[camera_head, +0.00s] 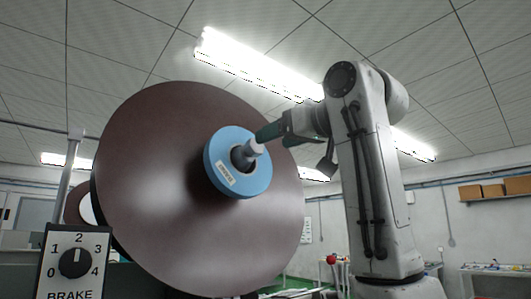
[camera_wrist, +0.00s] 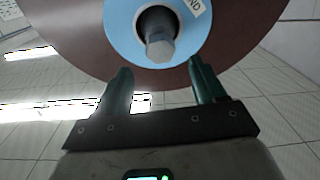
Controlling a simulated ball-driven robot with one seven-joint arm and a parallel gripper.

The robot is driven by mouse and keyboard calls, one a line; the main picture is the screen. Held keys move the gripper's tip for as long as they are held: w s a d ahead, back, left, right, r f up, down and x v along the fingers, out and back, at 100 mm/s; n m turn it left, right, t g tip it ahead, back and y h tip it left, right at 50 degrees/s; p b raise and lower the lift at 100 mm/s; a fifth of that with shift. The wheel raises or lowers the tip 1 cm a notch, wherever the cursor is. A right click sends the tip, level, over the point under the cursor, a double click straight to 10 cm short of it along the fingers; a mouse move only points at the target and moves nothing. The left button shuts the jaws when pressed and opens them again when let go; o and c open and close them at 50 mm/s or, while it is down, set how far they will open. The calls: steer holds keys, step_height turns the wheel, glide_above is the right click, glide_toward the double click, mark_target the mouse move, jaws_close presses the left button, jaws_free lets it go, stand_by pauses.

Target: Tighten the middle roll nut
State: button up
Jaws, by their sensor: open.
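A large brown roll (camera_head: 150,200) faces me, with a blue ring (camera_head: 216,168) around its centre and a white label on the ring. A grey nut with a hexagonal end (camera_wrist: 160,49) sticks out from the dark hub in the wrist view; its end also shows in the head view (camera_head: 254,148). My gripper (camera_wrist: 161,70) is open, with two teal fingers spread apart. The nut appears between the line of the fingers, just beyond their tips, with no contact visible. In the head view my gripper (camera_head: 262,133) is at the upper right of the nut, partly overlapping it.
A brake panel (camera_head: 75,262) with a black knob and numbers stands at the lower left. A grey post (camera_head: 68,180) rises behind it, near another, smaller roll (camera_head: 74,205). Cardboard boxes (camera_head: 493,190) sit on a wall shelf at the right. A small red ball (camera_head: 331,260) shows low in the middle.

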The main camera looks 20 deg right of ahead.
steer(key=shift+b+v, duration=0.5)
steer(key=shift+v, duration=1.45)
